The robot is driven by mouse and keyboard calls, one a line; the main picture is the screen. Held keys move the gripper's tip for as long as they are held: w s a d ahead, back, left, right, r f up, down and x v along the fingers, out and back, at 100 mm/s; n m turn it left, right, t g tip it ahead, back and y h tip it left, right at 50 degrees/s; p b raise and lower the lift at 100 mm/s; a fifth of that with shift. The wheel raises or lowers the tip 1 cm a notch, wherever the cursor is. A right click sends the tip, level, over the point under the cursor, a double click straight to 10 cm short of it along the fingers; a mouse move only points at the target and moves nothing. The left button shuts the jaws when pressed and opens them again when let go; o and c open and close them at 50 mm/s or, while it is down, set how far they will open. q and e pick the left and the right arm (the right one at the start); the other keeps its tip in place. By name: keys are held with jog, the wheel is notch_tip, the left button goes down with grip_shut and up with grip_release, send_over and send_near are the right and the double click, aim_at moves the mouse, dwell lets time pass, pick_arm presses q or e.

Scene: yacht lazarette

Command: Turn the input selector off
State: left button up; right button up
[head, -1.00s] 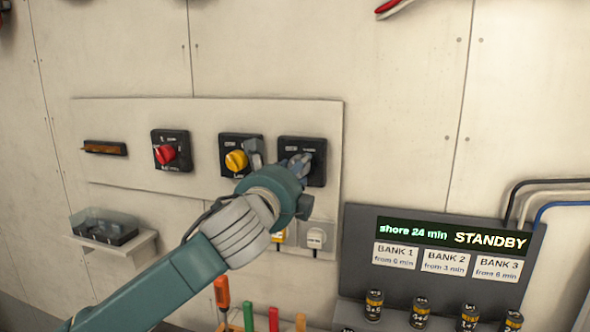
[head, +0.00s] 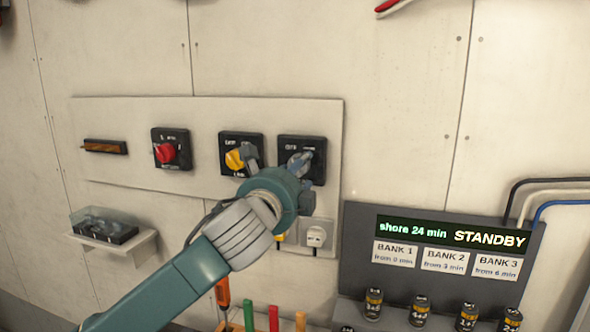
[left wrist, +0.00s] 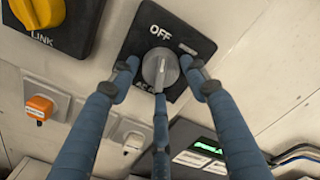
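The input selector (left wrist: 160,70) is a grey knob on a black square plate (left wrist: 176,22) in the left wrist view. "OFF" is printed above the knob, a second, small label at its upper right, and "AC IN" below, partly hidden. The pale stripe on the knob runs roughly up and down there; I cannot tell which label it points at. In the head view the selector plate (head: 316,145) is the rightmost of the switches. My left gripper (head: 275,160) is at it, its fingers (left wrist: 158,78) spread around the knob with small gaps visible. My right gripper is out of view.
A yellow knob (head: 235,159) marked LINK is close left of my fingers; a red knob (head: 165,153) is further left. Sockets (head: 316,235) sit below. A display panel (head: 445,238) reading STANDBY is at lower right.

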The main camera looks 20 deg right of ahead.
pick_arm(q)
jog(key=shift+r, duration=0.25)
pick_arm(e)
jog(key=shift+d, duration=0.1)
pick_arm(q)
jog(key=v, duration=1.2)
jog(key=shift+f, duration=0.1)
